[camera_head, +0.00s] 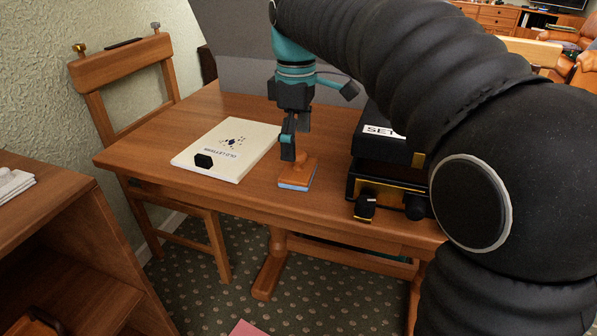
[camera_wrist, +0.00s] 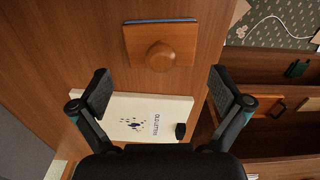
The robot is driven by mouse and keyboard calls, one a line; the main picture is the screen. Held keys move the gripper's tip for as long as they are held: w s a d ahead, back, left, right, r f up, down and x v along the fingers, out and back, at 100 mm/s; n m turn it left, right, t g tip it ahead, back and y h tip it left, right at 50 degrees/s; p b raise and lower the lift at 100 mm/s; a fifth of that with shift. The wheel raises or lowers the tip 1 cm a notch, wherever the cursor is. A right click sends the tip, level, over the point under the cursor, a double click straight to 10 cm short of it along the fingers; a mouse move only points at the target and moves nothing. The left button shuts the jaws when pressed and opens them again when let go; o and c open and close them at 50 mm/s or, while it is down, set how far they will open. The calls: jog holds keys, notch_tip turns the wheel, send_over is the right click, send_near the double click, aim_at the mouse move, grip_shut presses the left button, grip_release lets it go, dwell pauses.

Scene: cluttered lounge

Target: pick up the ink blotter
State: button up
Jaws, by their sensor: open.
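The ink blotter (camera_head: 298,173) is a small brown wooden block with a round knob on top and a bluish-white underside. It rests on the wooden table near the front edge. In the wrist view the blotter (camera_wrist: 160,57) lies at the top, its knob centred sideways between the fingers but beyond their tips. My gripper (camera_head: 294,148) points down over the table, close above and behind the blotter in the head view. In the wrist view its two fingers (camera_wrist: 159,82) are spread wide with nothing between them. In the head view one finger partly hides the blotter's back edge.
A cream book (camera_head: 225,165) with a small black object (camera_head: 203,161) on it lies left of the blotter. A black device (camera_head: 385,178) with gold trim and knobs stands close on the right. A wooden chair (camera_head: 120,68) is at the left. Table between book and blotter is bare.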

aim_at(299, 152)
jog(key=shift+s+d+f+b, duration=0.1)
jog(key=shift+f+b, duration=0.05)
jog(key=shift+f, duration=1.2)
jog(key=shift+s+d+f+b, duration=0.1)
jog(key=shift+f+b, duration=0.05)
jog(key=shift+f, duration=1.15)
jog(key=c, duration=0.9)
